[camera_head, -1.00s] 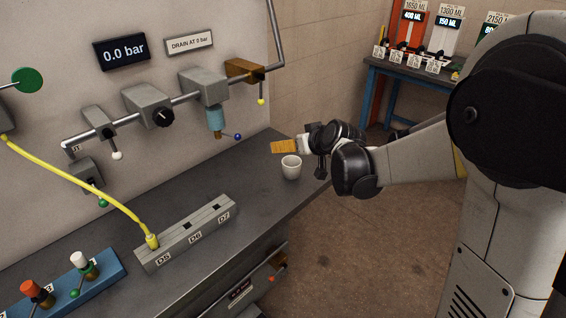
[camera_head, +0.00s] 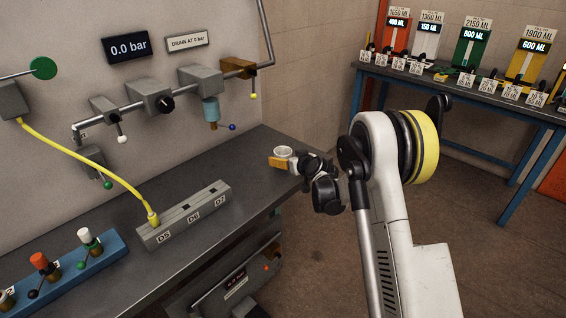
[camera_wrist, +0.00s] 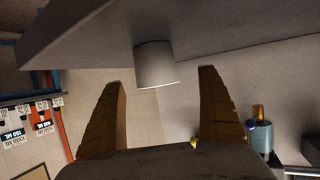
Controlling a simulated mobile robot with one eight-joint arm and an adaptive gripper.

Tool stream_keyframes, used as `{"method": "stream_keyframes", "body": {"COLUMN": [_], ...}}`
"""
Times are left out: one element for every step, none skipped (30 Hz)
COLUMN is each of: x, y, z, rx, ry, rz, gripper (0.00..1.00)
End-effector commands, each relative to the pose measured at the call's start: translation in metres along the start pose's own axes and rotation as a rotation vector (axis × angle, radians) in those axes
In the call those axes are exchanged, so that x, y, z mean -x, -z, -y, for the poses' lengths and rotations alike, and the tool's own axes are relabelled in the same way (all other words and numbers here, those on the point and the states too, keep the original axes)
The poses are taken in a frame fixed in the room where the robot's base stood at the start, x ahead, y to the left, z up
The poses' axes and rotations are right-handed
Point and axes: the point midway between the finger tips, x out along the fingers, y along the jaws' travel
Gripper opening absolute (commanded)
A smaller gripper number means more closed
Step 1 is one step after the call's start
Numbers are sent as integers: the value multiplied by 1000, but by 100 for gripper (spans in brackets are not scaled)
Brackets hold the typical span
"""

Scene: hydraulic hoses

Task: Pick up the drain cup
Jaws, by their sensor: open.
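The drain cup (camera_head: 283,151) is a small whitish cup standing upright on the dark bench top, near its right end. In the wrist view the cup (camera_wrist: 156,66) looks grey and appears upside down, hanging from the bench surface at the top of the picture. My gripper (camera_head: 281,163) is at the cup, its orange fingers covering the cup's lower part in the head view. In the wrist view my gripper (camera_wrist: 161,78) is open, with the cup just beyond and between the two fingertips. There is a visible gap on each side, wider on the right.
A grey block marked D5 to D7 (camera_head: 183,214) lies to the left. A table with coloured stands (camera_head: 470,80) is at the back right.

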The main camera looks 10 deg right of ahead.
Motion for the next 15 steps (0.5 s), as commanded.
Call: {"method": "stream_keyframes", "body": {"x": [-8, -12, -19, -24, -29, -35, -39, -42, -45, -46, -47, -48, -48, -48, -47], "y": [-2, -2, -2, -2, -2, -1, 0, 0, 0, 1, 1, 2, 2, 2, 2], "z": [-1, -2, -4, -5, -6, -5, -5, -5, -5, -5, -5, -5, -5, -5, -5], "rx": [0, 0, 0, 0, 0, 0, 0, -1, -1, -1, -1, -1, -1, -1, -1], "ry": [0, 0, 0, 0, 0, 1, 1, 1, 1, 1, 1, 0, 0, 0, 0], "rz": [0, 0, 0, 0, 0, 0, 0, 0, 0, 0, 0, 0, 0, 0, 0], "gripper": [87, 87, 87, 87, 87, 87, 87, 87, 87, 87, 87, 87, 87, 87, 87]}}
